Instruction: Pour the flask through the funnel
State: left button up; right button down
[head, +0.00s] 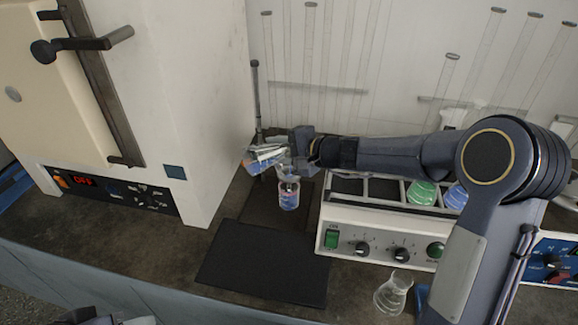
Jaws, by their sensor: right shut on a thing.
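My right gripper (272,153) reaches in from the right and is shut on a clear glass flask (257,158) with coloured liquid. The flask looks tipped to the left. Below the gripper stands a small clear vessel (289,197) with pinkish and blue liquid. Something clear that looks like the funnel (287,173) sits right above this vessel, partly hidden by the gripper. I cannot tell whether liquid is flowing.
A white oven-like unit (205,120) stands on the left. A shaker box (380,238) holding green and blue flasks stands right of the vessel. An empty clear flask (393,292) stands in front of it. A black mat (262,262) lies clear. A stand rod (257,100) rises behind.

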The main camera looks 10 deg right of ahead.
jog(key=shift+f+m+b, duration=0.3)
jog(key=shift+b, duration=0.3)
dwell(0.7)
